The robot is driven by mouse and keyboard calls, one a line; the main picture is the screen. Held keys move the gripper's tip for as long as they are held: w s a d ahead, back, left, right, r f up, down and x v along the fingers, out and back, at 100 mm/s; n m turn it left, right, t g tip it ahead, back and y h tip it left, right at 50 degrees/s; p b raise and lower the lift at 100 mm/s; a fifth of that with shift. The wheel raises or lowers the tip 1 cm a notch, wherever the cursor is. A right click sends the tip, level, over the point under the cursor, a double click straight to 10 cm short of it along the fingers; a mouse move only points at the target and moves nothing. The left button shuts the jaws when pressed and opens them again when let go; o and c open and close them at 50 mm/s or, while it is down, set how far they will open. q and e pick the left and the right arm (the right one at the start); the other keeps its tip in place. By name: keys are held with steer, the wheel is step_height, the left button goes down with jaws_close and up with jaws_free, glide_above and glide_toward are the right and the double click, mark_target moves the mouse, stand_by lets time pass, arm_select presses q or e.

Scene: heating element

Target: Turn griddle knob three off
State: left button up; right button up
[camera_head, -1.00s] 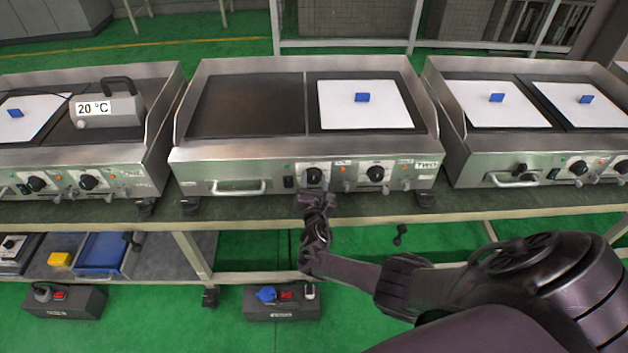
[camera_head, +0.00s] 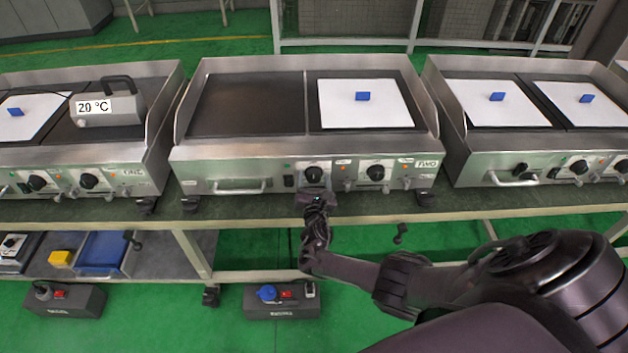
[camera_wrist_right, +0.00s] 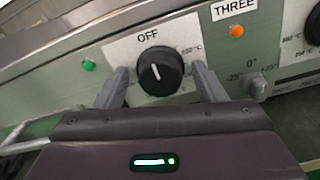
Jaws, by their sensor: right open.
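My left gripper is not in view.
A second knob (camera_head: 375,173) is to the right on the same panel. A metal handle (camera_head: 238,187) is to the left. A white plate with a blue grip (camera_head: 362,96) covers the right cooking surface. Other griddles stand on both sides of the table (camera_head: 470,208).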

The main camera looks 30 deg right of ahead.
steer(key=p+v, duration=0.2)
steer(key=v, duration=0.6)
steer(key=shift+w, duration=0.1)
stand_by(0.3)
steer(key=s+a+f+m+g+y, duration=0.15)
steer(key=s+f+m+g, duration=0.35)
steer(key=s+f, duration=0.5)
steer(key=s+a+f+m+g+y, duration=0.1)
steer(key=s+f+m+g+y, duration=0.15)
steer(key=s+f+m, duration=0.75)
steer(key=s+a+f+m+g+y, duration=0.2)
steer(key=s+f, duration=0.5)
steer(key=s, duration=0.5)
steer(key=s+a+f+m+g+y, duration=0.3)
steer(key=s+a+f+m+g, duration=0.2)
steer(key=s, duration=0.8)
step_height(320, 180, down, 2)
steer(key=shift+s+a+m, duration=0.15)
steer(key=shift+a+m, duration=0.8)
steer(key=shift+m, duration=0.25)
